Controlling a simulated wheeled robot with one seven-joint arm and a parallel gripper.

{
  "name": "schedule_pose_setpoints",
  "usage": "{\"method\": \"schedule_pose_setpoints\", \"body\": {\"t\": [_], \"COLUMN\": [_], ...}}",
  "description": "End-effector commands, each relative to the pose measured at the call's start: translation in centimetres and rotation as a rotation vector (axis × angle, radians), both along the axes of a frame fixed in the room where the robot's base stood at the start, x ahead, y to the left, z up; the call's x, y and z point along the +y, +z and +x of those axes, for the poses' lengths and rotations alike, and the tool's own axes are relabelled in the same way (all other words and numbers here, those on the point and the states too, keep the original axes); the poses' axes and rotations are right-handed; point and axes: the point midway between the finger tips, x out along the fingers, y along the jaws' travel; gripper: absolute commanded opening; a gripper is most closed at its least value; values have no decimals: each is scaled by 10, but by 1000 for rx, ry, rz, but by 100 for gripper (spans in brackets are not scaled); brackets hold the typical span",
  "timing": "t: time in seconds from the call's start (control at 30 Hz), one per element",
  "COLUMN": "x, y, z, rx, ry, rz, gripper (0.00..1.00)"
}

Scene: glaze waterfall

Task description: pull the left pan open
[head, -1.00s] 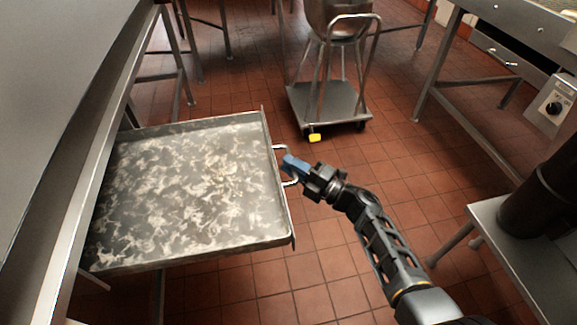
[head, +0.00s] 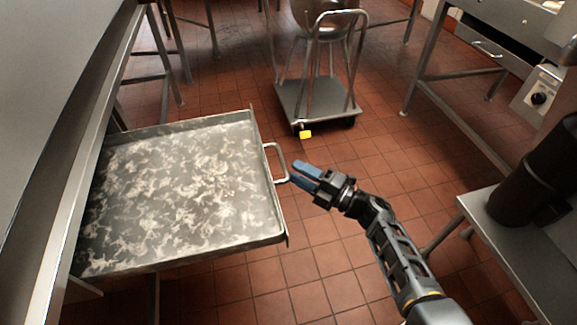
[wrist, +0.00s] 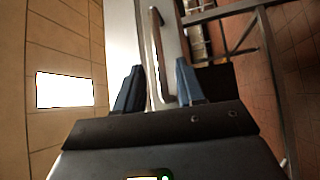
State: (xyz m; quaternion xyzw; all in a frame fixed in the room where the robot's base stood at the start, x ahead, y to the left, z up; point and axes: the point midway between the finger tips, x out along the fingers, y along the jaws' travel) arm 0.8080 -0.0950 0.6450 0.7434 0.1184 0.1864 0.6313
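The left pan (head: 262,228) is a wide, shallow metal tray with mottled grey and white contents, pulled far out from under the steel counter on the left. Its bar handle (head: 283,163) is on the right side wall; the handle also shows in the wrist view (wrist: 157,55). In the wrist view the fingers (wrist: 160,85) stand on either side of the handle's line. The pan's back end is hidden under the counter.
A wheeled cart (head: 330,100) with a yellow tag stands on the tile floor beyond the pan. A steel table (head: 535,245) with a dark cylinder is at the right. Another counter with a control knob (head: 539,98) is at the upper right. The floor right of my gripper is clear.

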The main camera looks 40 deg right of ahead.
Motion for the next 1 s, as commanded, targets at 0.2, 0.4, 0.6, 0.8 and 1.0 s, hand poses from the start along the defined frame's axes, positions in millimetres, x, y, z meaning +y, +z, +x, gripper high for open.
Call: {"method": "schedule_pose_setpoints", "body": {"t": [0.2,0.4,0.6,0.8,1.0], "x": [-9,-10,-10,-10,-1], "y": [-3,-3,-3,-3,1], "z": [-19,-21,-21,-21,-45], "rx": [0,-1,-1,-1,14], "ry": [-1,0,0,-1,-29], "rz": [-1,0,0,0,49], "gripper": [38,38,38,38,38]}}
